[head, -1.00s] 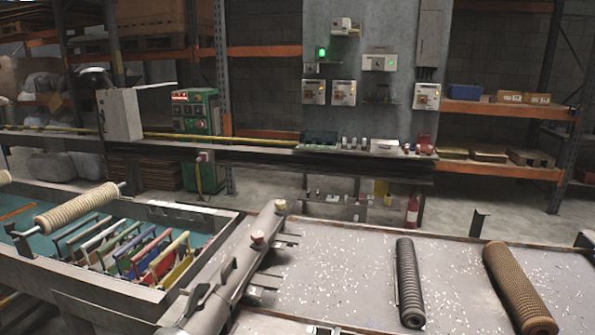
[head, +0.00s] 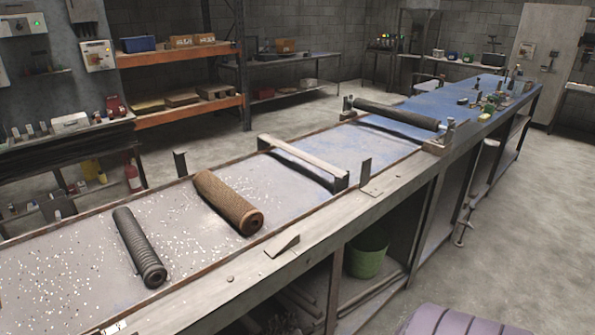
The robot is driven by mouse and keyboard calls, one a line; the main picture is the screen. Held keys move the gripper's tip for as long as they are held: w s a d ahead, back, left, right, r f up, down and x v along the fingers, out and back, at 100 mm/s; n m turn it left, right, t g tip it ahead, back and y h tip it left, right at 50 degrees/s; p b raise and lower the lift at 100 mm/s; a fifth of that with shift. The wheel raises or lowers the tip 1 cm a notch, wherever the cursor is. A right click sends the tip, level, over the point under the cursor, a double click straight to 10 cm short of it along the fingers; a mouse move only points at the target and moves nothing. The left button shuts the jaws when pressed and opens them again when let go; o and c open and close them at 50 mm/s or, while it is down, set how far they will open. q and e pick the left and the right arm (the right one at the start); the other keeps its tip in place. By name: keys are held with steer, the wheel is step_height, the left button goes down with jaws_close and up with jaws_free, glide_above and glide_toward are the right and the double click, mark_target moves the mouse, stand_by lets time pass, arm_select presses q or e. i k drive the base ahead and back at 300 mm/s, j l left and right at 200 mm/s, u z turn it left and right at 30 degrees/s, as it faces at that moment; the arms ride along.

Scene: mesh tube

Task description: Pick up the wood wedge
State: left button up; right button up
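A small wedge (head: 283,246), grey-brown in this light, lies on the front ledge of the long workbench (head: 330,222). It sits just right of and in front of the brown ribbed roll, apart from it. Neither of my grippers is in view, so nothing shows of their state.
A brown ribbed roll (head: 228,202) and a dark ribbed roll (head: 139,247) lie on the bench. A raised crossbar (head: 303,160) and a dark roller (head: 396,114) stand farther along. A green bucket (head: 367,254) is under the bench. A purple ribbed thing (head: 455,321) shows at the bottom edge. Floor at right is clear.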

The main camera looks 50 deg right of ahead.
mark_target(290, 237)
steer(key=z, duration=1.5)
